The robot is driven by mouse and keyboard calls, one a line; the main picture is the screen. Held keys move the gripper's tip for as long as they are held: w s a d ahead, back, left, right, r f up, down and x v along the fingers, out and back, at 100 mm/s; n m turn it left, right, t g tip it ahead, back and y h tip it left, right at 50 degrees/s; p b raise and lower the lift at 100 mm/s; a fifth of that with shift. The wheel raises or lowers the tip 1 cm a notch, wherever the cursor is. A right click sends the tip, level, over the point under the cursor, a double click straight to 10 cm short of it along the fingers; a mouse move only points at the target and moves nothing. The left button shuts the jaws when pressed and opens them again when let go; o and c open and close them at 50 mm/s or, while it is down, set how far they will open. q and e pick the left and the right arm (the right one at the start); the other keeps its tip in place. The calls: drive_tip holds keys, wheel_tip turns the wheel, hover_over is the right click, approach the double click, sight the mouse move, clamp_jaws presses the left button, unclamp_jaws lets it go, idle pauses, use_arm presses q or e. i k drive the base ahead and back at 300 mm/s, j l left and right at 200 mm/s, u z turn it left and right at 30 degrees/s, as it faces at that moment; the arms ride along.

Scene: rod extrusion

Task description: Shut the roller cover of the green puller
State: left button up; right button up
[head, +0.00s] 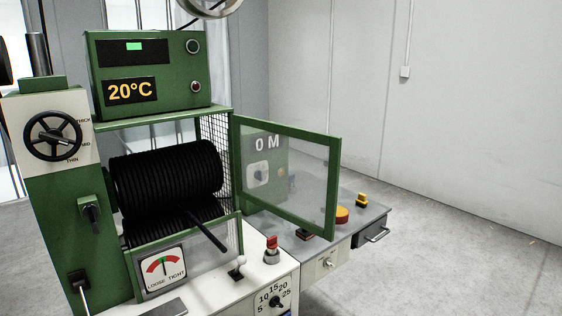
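The green puller (55,215) stands at the left of the head view. Its roller cover (332,185), a clear panel in a green frame, stands open, swung out to the right from its hinge side beside the mesh guard (215,150). The black ribbed upper roller (168,180) is exposed, with a second black roller (150,230) partly hidden below it. A black rod (208,233) sticks out at the front of the rollers. Neither of my grippers is in view.
Behind the cover is a green box reading 0 M (267,145), on a grey bench with a red-orange button (342,214). A red knob (271,243) and a white-tipped lever (240,264) rise from the front panel. Floor at right is clear.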

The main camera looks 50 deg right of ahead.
sight(335, 142)
drive_tip(key=l, duration=0.6)
drive_tip(key=k+l, duration=0.15)
drive_tip(key=l, duration=0.45)
drive_tip(key=l+u, duration=0.1)
drive_tip(key=l, duration=0.55)
drive_tip(key=k+l, duration=0.15)
drive_tip(key=l, duration=1.05)
drive_tip(key=k+u, duration=0.05)
